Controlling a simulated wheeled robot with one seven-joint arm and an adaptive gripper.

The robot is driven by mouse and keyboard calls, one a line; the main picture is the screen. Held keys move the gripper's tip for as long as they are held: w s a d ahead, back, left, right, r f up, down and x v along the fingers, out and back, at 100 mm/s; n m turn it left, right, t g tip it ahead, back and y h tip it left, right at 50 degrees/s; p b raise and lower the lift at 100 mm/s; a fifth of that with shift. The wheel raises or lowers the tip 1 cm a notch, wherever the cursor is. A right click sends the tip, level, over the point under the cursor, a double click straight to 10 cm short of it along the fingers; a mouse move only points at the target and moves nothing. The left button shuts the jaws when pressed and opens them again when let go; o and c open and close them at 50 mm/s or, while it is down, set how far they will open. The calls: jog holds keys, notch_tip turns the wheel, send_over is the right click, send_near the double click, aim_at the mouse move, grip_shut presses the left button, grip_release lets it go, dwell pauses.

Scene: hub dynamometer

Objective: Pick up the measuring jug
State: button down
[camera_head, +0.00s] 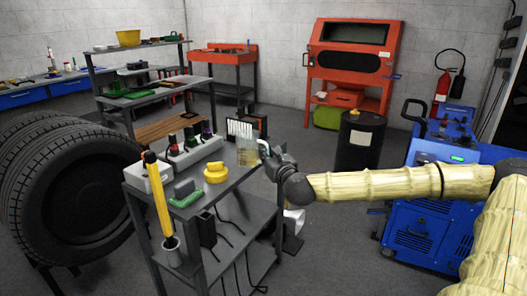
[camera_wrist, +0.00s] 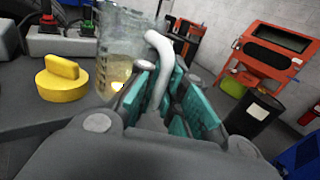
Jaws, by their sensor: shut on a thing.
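The measuring jug (camera_head: 247,151) is clear with yellowish liquid low in it. It is upright at the right edge of the grey cart's top in the head view. In the wrist view the jug (camera_wrist: 120,55) shows at the upper middle, its pale handle (camera_wrist: 162,62) reaching between the teal finger pads. My gripper (camera_head: 270,158) comes from the right. In the wrist view my gripper (camera_wrist: 170,95) is shut on the jug's handle. The jug's base is partly hidden, and I cannot tell whether it touches the cart top.
The cart (camera_head: 222,188) also bears a yellow knobbed object (camera_head: 216,173), a green-based block (camera_head: 185,194) and a charger row (camera_head: 195,152). A yellow tube (camera_head: 158,196) stands at its front corner. A black drum (camera_head: 361,140) and blue machine (camera_head: 425,235) stand right.

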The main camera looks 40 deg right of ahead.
jog(key=shift+d+v, duration=0.15)
jog(key=shift+v, duration=0.95)
jog(key=shift+d+v, duration=0.15)
jog(key=shift+v, duration=1)
jog(key=shift+s+r+p, duration=0.1)
jog(key=shift+r+p, duration=0.05)
jog(key=shift+p, duration=0.15)
